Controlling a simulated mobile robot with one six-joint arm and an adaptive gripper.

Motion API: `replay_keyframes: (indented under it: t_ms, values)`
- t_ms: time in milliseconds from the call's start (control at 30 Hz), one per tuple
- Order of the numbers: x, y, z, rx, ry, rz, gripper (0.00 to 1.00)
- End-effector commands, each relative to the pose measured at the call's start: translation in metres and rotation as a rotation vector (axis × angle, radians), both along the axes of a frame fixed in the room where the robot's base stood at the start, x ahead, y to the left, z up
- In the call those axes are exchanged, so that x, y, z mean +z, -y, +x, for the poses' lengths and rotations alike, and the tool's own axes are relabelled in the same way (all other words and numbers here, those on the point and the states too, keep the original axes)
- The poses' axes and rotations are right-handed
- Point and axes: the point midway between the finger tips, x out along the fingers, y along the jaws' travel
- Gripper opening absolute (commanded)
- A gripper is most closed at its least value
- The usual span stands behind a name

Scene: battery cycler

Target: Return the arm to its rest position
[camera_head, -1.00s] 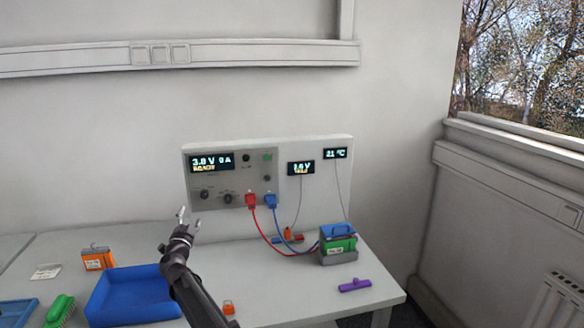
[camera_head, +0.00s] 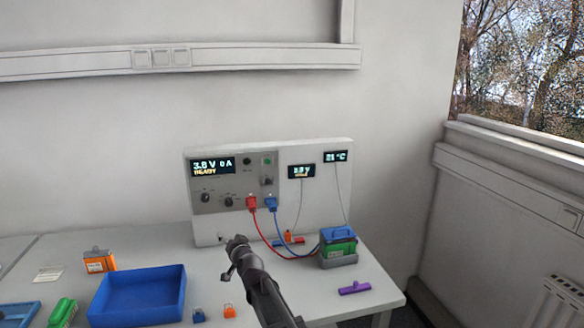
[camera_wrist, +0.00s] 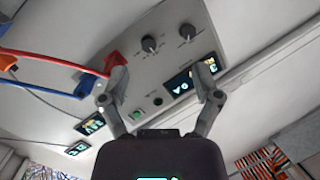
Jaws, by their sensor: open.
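My gripper (camera_head: 225,258) is open and empty over the table in front of the cycler, with my arm reaching in from the lower right. The left finger overlaps the red plug (camera_wrist: 115,62) in the picture; contact cannot be told. In the head view the cycler (camera_head: 212,190) reads 3.8 V, 0 A, READY. Red and blue leads run from its plugs to the green and blue battery in its holder (camera_head: 338,248).
A blue tray (camera_head: 137,312) lies left of my arm. Small blue (camera_head: 198,315) and orange (camera_head: 229,311) pieces lie between them. An orange battery (camera_head: 99,262) and a green brush (camera_head: 62,312) are at left. A purple piece (camera_head: 354,288) lies at right.

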Motion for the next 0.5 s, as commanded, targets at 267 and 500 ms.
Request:
replay_keyframes:
  t_ms: [267,500]
  values:
    - [-0.046,0.076,-0.040,0.092,-0.215,-0.217,0.81]
    - [-0.088,0.150,-0.087,0.126,-0.449,-0.392,0.81]
